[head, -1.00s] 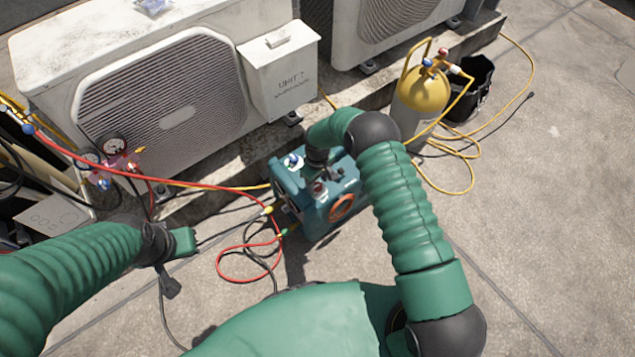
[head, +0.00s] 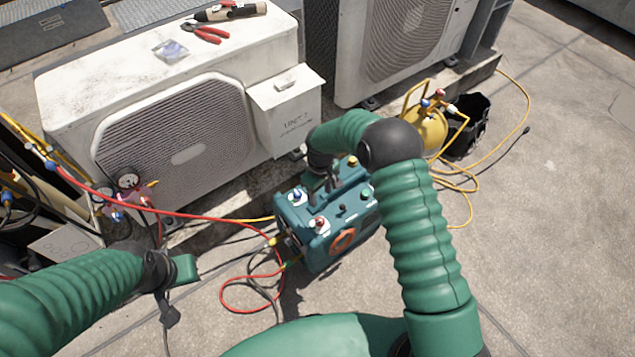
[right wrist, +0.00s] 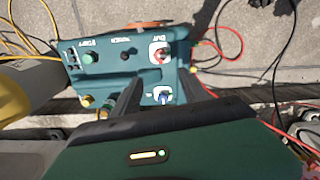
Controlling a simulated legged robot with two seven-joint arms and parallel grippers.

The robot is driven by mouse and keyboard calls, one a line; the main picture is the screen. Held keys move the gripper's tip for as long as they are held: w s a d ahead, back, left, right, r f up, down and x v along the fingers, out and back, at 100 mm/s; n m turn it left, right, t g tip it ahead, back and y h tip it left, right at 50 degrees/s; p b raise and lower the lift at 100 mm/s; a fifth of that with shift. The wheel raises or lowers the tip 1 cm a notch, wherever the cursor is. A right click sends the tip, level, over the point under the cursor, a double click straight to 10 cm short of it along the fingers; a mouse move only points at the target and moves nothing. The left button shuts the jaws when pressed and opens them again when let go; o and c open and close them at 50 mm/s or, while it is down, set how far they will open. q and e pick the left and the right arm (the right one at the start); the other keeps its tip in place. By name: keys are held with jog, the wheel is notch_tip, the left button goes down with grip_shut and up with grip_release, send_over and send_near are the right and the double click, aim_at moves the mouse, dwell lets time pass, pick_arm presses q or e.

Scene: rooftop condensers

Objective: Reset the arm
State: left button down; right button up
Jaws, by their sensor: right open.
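My right arm (head: 418,235) bends over a teal machine (head: 315,245) on the ground. My right gripper (head: 322,190) is open and empty above the machine's back part. The red knob also shows in the head view (head: 320,223).
A white condenser unit (head: 175,130) stands behind, with red pliers (head: 207,33) on top. A red hose (head: 180,214) runs from gauges (head: 128,182) to the machine. A yellow cylinder (head: 425,130) and black bucket (head: 470,125) stand at right. Open concrete lies at right.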

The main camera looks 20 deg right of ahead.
jog(key=shift+r, duration=0.1)
jog(key=s+d+r+m+t+p, duration=0.25)
jog(key=s+r+m, duration=0.35)
jog(key=s+r, duration=1.45)
jog(key=w+p+v, duration=0.3)
jog(key=p+v, duration=1.7)
jog(key=p, duration=0.2)
jog(key=shift+d+r, duration=0.25)
jog(key=shift+r, duration=0.45)
jog(key=shift+s, duration=0.1)
